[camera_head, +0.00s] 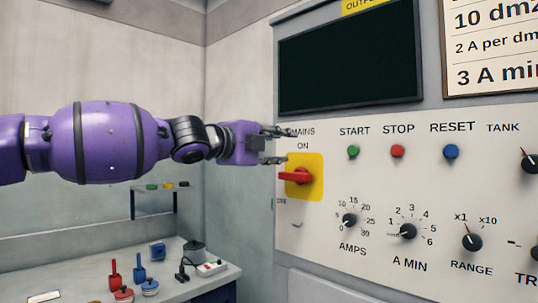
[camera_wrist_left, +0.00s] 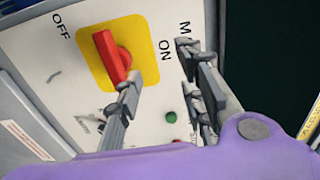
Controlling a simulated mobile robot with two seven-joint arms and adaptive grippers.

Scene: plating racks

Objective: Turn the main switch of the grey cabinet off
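The main switch is a red handle (camera_head: 297,176) on a yellow plate (camera_head: 316,163) at the left of the grey cabinet's panel (camera_head: 330,222). ON is printed above it and OFF below left. The handle lies roughly sideways in the head view. My left gripper (camera_head: 274,146) is open and empty just above and left of the handle, in front of the MAINS label. In the left wrist view its fingers (camera_wrist_left: 158,62) are apart. One fingertip overlaps the end of the red handle (camera_wrist_left: 112,57); I cannot tell if they touch. My right gripper is out of view.
Green, red and blue buttons (camera_head: 451,151) and several black knobs (camera_head: 408,231) sit right of the switch. A dark screen (camera_head: 350,62) is above. A bench (camera_head: 185,289) with small tools stands at lower left.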

